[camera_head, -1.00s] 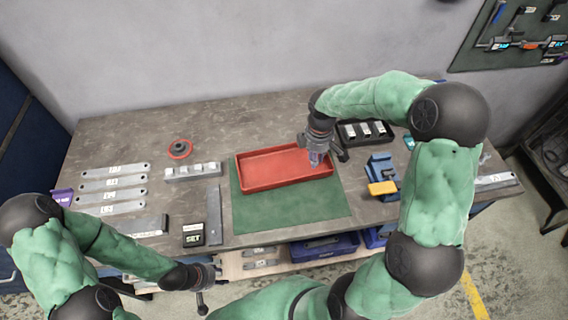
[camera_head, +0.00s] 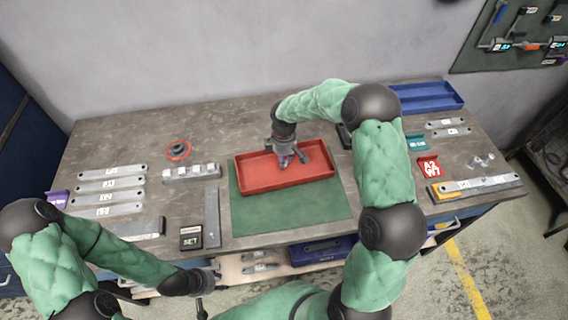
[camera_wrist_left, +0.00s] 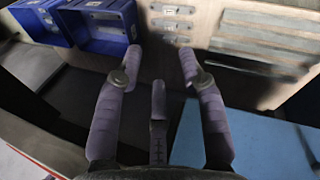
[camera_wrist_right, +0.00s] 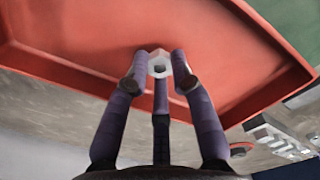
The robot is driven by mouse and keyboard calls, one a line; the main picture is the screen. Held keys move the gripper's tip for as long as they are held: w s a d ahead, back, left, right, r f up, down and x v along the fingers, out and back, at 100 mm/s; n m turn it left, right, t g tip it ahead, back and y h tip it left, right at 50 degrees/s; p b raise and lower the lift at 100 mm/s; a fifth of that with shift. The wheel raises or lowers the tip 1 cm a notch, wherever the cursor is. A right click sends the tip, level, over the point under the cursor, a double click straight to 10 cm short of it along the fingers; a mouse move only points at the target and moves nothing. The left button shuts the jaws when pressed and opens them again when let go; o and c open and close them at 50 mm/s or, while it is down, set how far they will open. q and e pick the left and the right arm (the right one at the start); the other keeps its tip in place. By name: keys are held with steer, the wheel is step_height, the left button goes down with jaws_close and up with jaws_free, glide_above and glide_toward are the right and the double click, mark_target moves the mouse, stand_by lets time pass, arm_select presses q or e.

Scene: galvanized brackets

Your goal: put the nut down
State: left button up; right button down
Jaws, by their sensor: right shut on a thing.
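The nut (camera_wrist_right: 158,62) is a pale metal ring with a dark hole. In the right wrist view it sits between the fingertips of my right gripper (camera_wrist_right: 160,72), which is shut on it.
The red tray stands on a green mat (camera_head: 290,215). Labelled metal strips (camera_head: 110,185) and a block with several pegs (camera_head: 190,174) lie to the left. A red sign (camera_head: 428,167) and a blue tray (camera_head: 430,96) are at right. Blue bins (camera_wrist_left: 100,25) are below the table.

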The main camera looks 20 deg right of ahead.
steer(key=shift+f, duration=0.95)
steer(key=shift+f, duration=0.2)
steer(key=c, duration=1.1)
jaws_free()
steer(key=shift+o, duration=0.2)
step_height(320, 180, up, 12)
steer(key=p, duration=0.2)
steer(key=shift+r, duration=0.2)
